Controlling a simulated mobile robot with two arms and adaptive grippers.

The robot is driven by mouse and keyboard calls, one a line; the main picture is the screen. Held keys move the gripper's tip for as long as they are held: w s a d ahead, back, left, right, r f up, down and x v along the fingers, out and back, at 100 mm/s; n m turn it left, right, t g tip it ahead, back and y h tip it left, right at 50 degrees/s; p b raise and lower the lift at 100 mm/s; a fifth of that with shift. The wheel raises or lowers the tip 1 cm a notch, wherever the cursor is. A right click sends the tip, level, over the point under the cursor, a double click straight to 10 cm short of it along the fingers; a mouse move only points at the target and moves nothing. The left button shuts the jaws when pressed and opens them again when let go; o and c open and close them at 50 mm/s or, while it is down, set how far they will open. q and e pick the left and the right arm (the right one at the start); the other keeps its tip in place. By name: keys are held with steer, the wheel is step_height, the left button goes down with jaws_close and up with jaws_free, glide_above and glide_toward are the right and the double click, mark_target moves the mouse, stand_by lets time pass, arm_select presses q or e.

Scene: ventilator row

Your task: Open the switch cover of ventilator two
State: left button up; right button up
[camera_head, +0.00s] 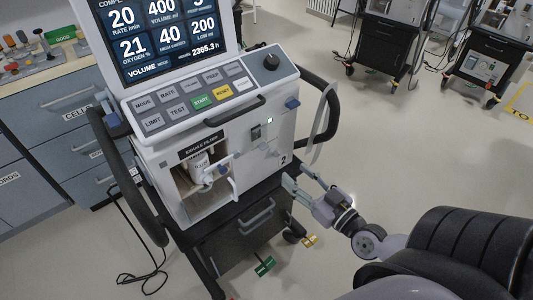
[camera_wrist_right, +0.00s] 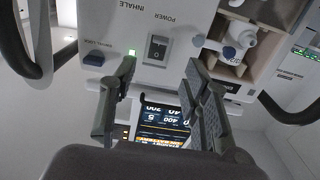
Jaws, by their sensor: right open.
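Ventilator two (camera_head: 180,140) is a white and grey unit with a "2" on its front. Its power switch (camera_head: 256,133) is on the front panel, right of the filter bay. In the right wrist view the dark rocker switch (camera_wrist_right: 157,47) sits under the word POWER, beside a small green light (camera_wrist_right: 131,52). I cannot clearly make out a cover over it. My right gripper (camera_head: 296,177) is open and empty, in front of the lower right of the ventilator. In the right wrist view its fingertips (camera_wrist_right: 160,66) appear on either side of the switch, apparently short of the panel. My left gripper is out of view.
A dark side handle (camera_head: 322,112) curves out on the right, with a pale hose beside it. The filter bay (camera_head: 205,172) holds a white filter. A drawer cabinet (camera_head: 50,140) stands at left. Other ventilators (camera_head: 390,45) stand at the back. The floor at right is clear.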

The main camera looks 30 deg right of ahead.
mark_target(260, 137)
steer(key=w+a, duration=0.1)
steer(key=w, duration=1.1)
steer(key=shift+w+a, duration=0.25)
steer(key=shift+w, duration=0.05)
steer(key=shift+c, duration=0.5)
jaws_close()
